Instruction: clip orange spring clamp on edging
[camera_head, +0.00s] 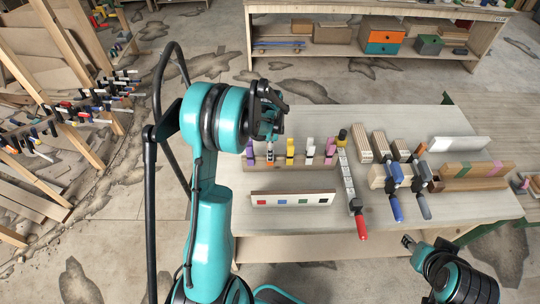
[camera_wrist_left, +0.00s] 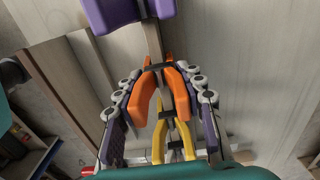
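The orange spring clamp (camera_wrist_left: 154,82) sits between the two fingers of my left gripper (camera_wrist_left: 162,110) in the left wrist view. The fingers stand apart, one along each orange handle; whether they touch is unclear. In the head view my left gripper (camera_head: 268,128) is above the left end of the clamp row and hides much of the orange clamp (camera_head: 270,157). A pale strip with coloured squares (camera_head: 292,199) stands on the table in front of the row; I cannot tell if it is the edging. My right gripper (camera_head: 408,242) is off the table's front right, its opening unclear.
Purple (camera_head: 250,151), yellow (camera_head: 290,150), white (camera_head: 310,149) and pink (camera_head: 330,149) clamps share the row. Bar clamps with red (camera_head: 362,226) and blue (camera_head: 396,209) handles and wood blocks (camera_head: 381,146) lie to the right. The table's front left is clear.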

